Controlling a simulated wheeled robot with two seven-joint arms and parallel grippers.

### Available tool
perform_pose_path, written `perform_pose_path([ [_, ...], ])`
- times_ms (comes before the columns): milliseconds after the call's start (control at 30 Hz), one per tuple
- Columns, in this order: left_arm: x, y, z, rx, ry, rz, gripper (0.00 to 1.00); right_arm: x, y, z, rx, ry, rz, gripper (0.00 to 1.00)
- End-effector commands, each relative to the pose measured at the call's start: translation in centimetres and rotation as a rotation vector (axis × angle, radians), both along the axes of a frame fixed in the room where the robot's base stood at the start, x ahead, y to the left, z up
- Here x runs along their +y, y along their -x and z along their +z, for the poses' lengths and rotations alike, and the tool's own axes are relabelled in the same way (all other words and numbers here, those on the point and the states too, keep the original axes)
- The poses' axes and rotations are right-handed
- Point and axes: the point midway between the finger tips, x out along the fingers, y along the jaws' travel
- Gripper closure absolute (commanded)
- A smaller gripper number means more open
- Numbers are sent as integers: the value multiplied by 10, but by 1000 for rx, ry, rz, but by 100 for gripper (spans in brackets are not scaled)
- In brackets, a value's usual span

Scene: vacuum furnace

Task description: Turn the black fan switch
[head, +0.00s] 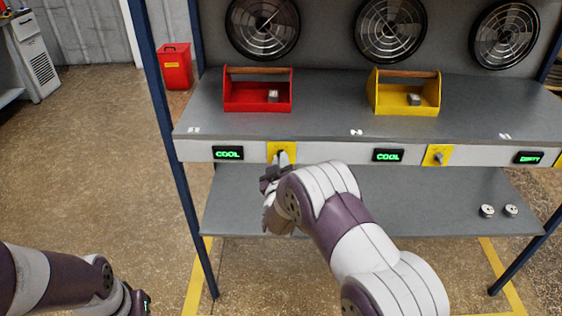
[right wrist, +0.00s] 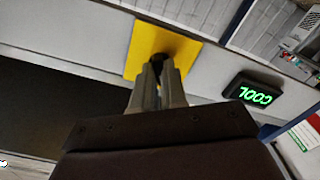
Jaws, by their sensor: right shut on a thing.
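The black fan switch (right wrist: 157,58) sits on a yellow plate (right wrist: 180,54) on the shelf's front edge. The plate also shows in the head view (head: 274,147), left of centre, where my gripper mostly hides the switch. My right gripper (head: 283,158) points at this plate, and its two fingers (right wrist: 158,74) are closed around the switch in the right wrist view. My left arm comes in at the bottom left of the head view. Its gripper (head: 143,300) is only partly visible at the lower edge, away from the shelf, and its opening cannot be made out.
Green-lit COOL displays (head: 228,153) (head: 388,155) flank the gripped switch. Another yellow plate with a switch (head: 438,157) is to the right. A red toolbox (head: 257,105) and a yellow toolbox (head: 404,108) stand on the shelf below several round fans (head: 263,24). The lower shelf is mostly bare.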

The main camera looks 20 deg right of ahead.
Motion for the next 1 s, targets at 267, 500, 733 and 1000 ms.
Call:
perform_pose_path([
  [267, 0, 0, 0, 0, 0, 0, 63, 0, 1, -2, 11, 20, 1, 100],
  [500, 0, 0, 0, 0, 0, 0, 63, 0, 1, -2, 11, 21, 1, 100],
  [733, 0, 0, 0, 0, 0, 0, 63, 0, 0, -1, 8, 19, 1, 63],
  [1000, 0, 0, 1, 0, 0, 0, 63, 5, 13, -1, 8, 20, 2, 63],
])
